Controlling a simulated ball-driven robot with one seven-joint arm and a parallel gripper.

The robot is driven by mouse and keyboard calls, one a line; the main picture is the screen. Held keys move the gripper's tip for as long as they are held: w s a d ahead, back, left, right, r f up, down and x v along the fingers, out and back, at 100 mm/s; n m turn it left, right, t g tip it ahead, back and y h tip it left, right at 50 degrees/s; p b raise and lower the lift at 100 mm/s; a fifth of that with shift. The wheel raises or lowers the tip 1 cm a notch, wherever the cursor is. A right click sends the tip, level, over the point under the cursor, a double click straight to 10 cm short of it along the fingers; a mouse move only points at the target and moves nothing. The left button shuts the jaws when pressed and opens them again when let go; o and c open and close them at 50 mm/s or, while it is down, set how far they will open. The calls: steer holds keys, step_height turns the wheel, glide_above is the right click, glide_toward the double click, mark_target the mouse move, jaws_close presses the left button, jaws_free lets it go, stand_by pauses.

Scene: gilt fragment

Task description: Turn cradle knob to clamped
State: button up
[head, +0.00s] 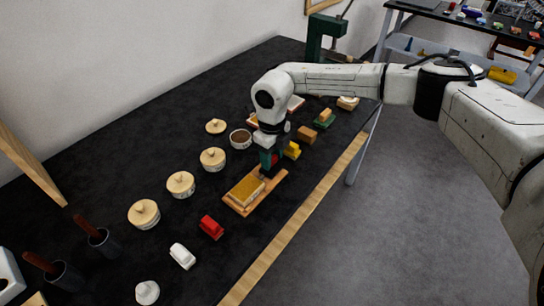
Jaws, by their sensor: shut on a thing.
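The cradle (275,185) is a flat wooden board on the black bench, in the middle of the head view. A yellow-tan block with a pale edge (246,190) lies on its near-left part. My gripper (267,172) points straight down over the cradle's far end and is shut. The cradle knob is hidden by my fingers, so I cannot read its position. A dark green part with a red patch shows at my gripper's lower end; it is too small to tell what it belongs to.
Lidded round pots (180,185) stand to the left, with an open brown-filled bowl (240,138) farther back. Yellow (292,150) and tan blocks stand close behind my gripper. The bench's wooden edge (300,215) is to the right.

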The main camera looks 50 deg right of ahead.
stand_by(0.4)
steer(key=o, duration=1.1)
steer(key=shift+c, duration=0.2)
steer(key=shift+r, duration=0.15)
step_height(320, 180, up, 11)
steer(key=b, duration=0.1)
steer(key=shift+f+b, duration=0.2)
steer(key=shift+b, duration=0.1)
